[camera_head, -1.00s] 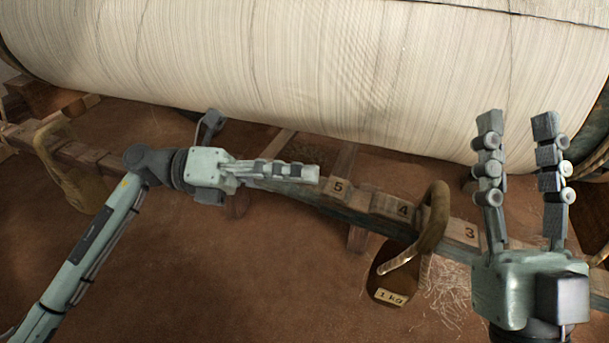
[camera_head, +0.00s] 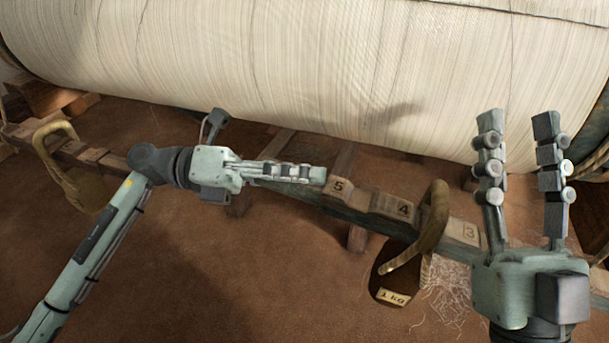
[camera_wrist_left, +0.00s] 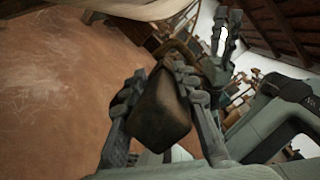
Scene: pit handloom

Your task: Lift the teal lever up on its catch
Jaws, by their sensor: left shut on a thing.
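My left gripper (camera_head: 318,174) is near the numbered wooden beam, left of the block marked 5, with its fingers together. In the left wrist view my left gripper (camera_wrist_left: 150,95) is shut on a dark brown tapered piece (camera_wrist_left: 160,112). I cannot tell whether this piece belongs to the teal lever. A grey-teal strip (camera_head: 335,207) runs along the beam's front face beside the fingers; no separate teal lever or catch can be made out clearly. My right gripper (camera_head: 517,125) is open and empty, its fingers pointing up in front of the cloth roll.
A large white warp roll (camera_head: 300,70) spans the back. The beam carries blocks marked 5 (camera_head: 338,186), 4 (camera_head: 403,208) and 3. The front floor is clear.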

